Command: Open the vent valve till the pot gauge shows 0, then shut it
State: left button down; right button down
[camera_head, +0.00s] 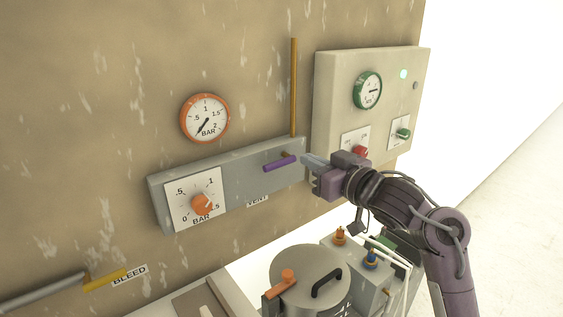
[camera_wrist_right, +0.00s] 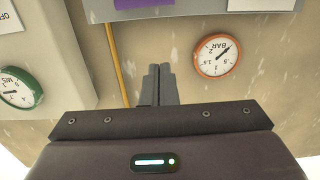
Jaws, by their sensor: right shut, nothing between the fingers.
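The purple vent lever (camera_head: 280,163) sits on the grey wall block (camera_head: 245,172), above a partly hidden label that reads VENT. It lies nearly level, across the line of the upright yellow pipe (camera_head: 294,85). The orange-rimmed BAR gauge (camera_head: 205,118) hangs on the wall above; its needle points lower left, at about 0. This gauge (camera_wrist_right: 216,57) appears upside down in the right wrist view, with the lever (camera_wrist_right: 195,4) cut off at the top edge. My right gripper (camera_head: 306,160) is shut and empty, just right of the lever; I cannot tell whether they touch.
A control box (camera_head: 326,85) with a green gauge and knobs stands right of the block. An orange dial knob (camera_head: 202,204) is at the block's left end. A yellow BLEED lever (camera_head: 106,280) is lower left. The lidded pot (camera_head: 310,270) and fittings stand below my right arm.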

jog(key=p, duration=0.3)
send_over(282, 161)
jog(key=s, duration=0.4)
jog(key=f, duration=0.2)
jog(key=f+p, duration=0.1)
jog(key=f, duration=0.1)
jog(key=shift+w+f, duration=0.1)
jog(key=shift+w, duration=0.15)
jog(key=shift+a+f, duration=0.1)
jog(key=shift+f, duration=0.05)
